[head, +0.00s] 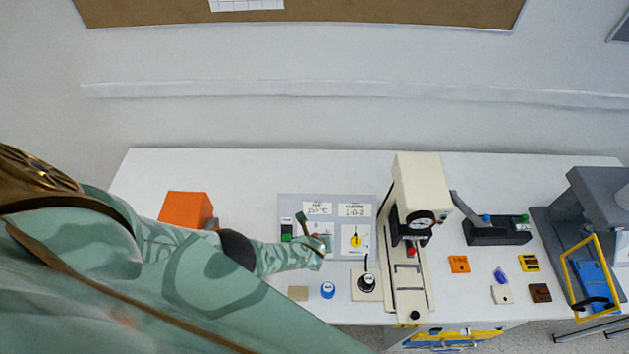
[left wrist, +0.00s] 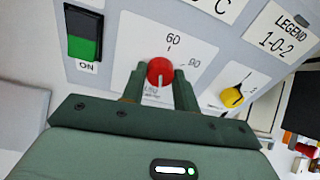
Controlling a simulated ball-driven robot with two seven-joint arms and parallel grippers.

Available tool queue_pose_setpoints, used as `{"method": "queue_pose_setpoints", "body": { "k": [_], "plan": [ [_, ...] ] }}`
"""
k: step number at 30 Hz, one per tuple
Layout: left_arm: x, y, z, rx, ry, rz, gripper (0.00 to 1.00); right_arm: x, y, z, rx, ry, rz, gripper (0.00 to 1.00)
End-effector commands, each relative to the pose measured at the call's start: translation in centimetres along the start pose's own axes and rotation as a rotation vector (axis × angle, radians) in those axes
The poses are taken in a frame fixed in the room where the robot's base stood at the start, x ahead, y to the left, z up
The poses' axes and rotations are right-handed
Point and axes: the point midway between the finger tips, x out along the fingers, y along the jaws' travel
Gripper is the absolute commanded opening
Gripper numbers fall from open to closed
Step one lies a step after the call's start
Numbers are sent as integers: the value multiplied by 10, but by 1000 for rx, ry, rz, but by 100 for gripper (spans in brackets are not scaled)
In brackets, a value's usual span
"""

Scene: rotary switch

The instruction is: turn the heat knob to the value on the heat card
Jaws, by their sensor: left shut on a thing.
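The red heat knob (left wrist: 160,71) sits on a white dial plate marked 60 and 90 in the left wrist view. My left gripper (left wrist: 160,82) is shut on the knob, one finger on each side. In the head view my left gripper (head: 318,243) reaches the grey panel (head: 285,208) and mostly hides the red knob. The heat card (head: 317,209) is above the knob; its value is too small to read, and only "0 °C" shows in the left wrist view. My right gripper is not in view.
A green and black switch (left wrist: 85,33) marked ON is left of the knob. A yellow knob (head: 356,240) and a card reading LEGEND 1-0-2 (head: 354,210) are to the right. A cream press (head: 415,180) stands right of the panel; an orange block (head: 186,208) is left.

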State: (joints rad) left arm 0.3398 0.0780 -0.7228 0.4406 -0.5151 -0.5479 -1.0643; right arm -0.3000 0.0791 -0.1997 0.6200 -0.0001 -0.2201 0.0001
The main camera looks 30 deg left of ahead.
Motion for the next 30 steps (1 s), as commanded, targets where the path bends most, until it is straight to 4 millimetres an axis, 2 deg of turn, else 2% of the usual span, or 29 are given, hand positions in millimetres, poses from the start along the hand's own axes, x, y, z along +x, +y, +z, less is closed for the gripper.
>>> {"method": "queue_pose_setpoints", "body": {
  "k": [13,30],
  "plan": [
    [0,0,-3,279,19,26,7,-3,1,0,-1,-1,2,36],
    [0,0,-3,344,23,31,7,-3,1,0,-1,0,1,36]
  ]
}}
